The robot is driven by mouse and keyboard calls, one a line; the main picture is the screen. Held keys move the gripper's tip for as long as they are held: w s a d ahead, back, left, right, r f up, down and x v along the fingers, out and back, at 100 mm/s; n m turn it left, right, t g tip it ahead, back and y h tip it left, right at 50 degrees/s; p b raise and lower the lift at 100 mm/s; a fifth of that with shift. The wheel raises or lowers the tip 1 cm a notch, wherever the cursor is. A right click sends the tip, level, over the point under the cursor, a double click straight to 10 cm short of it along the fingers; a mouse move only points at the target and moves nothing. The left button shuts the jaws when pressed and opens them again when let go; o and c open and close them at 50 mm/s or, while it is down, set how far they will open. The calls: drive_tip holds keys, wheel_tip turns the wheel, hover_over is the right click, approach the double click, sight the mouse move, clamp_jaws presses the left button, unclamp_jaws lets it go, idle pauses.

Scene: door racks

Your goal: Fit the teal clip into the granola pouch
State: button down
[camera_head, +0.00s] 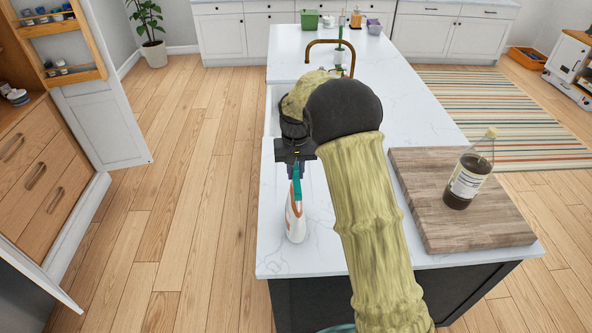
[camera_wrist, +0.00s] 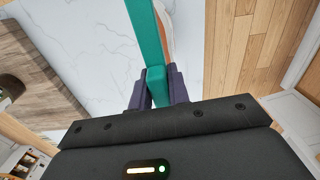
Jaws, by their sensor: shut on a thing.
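My gripper (camera_head: 296,170) is over the left part of the white counter, pointing down, and shut on the teal clip (camera_head: 297,188). In the wrist view the clip (camera_wrist: 148,35) is a long teal bar, its near end between my two dark fingers (camera_wrist: 158,82). The granola pouch (camera_head: 295,222), white with orange, stands upright on the counter right below my gripper. The clip overlaps the pouch's top in the head view. In the wrist view a strip of the pouch (camera_wrist: 167,32) shows along the clip's right side. I cannot tell whether the clip is around the pouch's top or only beside it.
A wooden board (camera_head: 450,205) with a dark bottle (camera_head: 468,178) lies to the right of my arm. A brass faucet (camera_head: 330,45) and a green box (camera_head: 310,20) are farther back. The counter's left edge is close to the pouch.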

sight(295, 179)
drive_tip(key=shift+f+b, duration=0.9)
drive_tip(key=shift+f, duration=0.85)
drive_tip(key=c, duration=1.3)
unclamp_jaws()
drive_tip(key=shift+o, duration=0.2)
drive_tip(key=shift+r, duration=0.1)
wheel_tip(295, 179, up, 17)
drive_tip(key=b, duration=0.3)
drive_tip(key=shift+r, duration=0.15)
drive_tip(key=s+d+f+t, duration=0.1)
drive_tip(key=s+d+f, duration=0.3)
drive_tip(key=s, duration=0.4)
drive_tip(key=s+d+f+b, duration=0.1)
drive_tip(key=s+d+f, duration=0.3)
drive_tip(key=s, duration=0.5)
drive_tip(key=s+d+f+t, duration=0.1)
drive_tip(key=s+d+f, duration=0.3)
drive_tip(key=s+f, duration=0.4)
drive_tip(key=shift+s+d+m+t+b, duration=0.25)
drive_tip(key=shift+s+m+t+b, duration=0.05)
drive_tip(key=shift+s, duration=0.2)
